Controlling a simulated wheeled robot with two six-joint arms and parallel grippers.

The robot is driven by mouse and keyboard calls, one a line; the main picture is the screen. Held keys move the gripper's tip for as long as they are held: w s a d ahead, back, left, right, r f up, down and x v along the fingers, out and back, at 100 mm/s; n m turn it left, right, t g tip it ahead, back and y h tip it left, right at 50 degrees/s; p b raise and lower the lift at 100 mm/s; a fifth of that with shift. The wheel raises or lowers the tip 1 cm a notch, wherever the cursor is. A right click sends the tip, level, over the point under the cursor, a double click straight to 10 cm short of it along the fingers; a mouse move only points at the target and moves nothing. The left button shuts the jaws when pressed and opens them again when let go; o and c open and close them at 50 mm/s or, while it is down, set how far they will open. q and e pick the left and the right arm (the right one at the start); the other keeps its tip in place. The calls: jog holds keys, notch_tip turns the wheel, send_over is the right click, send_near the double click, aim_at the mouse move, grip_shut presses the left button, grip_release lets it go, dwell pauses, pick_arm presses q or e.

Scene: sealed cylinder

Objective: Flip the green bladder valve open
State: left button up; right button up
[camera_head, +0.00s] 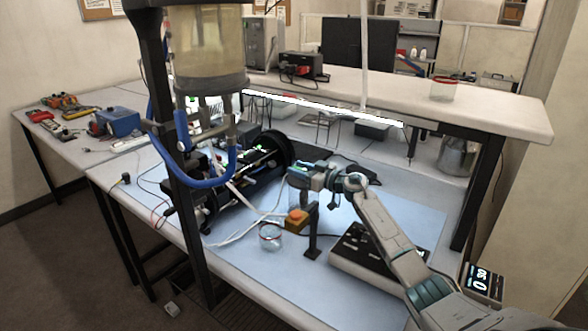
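A black horizontal cylinder rig (273,147) lies on the workbench (410,205), with hoses and small fittings at its left end. Small green spots (262,148) show on the rig. I cannot tell whether one of them is the green bladder valve or how its handle stands. My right gripper (297,177) is at the right of the rig, above the bench, near the cylinder's right end. Its fingers are too small to tell whether they are open or shut, and I cannot tell if they touch anything. My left gripper is not in view.
A black upright post (190,215) and a hanging clear tank (208,55) with blue hose (200,172) stand at the left. An orange button box (296,218), a glass jar (270,237) and a black control panel (367,257) are on the bench near my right arm.

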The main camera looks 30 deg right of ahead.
aim_at(307, 171)
jog(key=b+v, duration=0.1)
jog(key=v, duration=0.7)
jog(key=shift+s+b, duration=0.25)
jog(key=shift+b, duration=0.1)
jog(key=shift+d+r, duration=0.1)
jog(key=shift+d, duration=0.05)
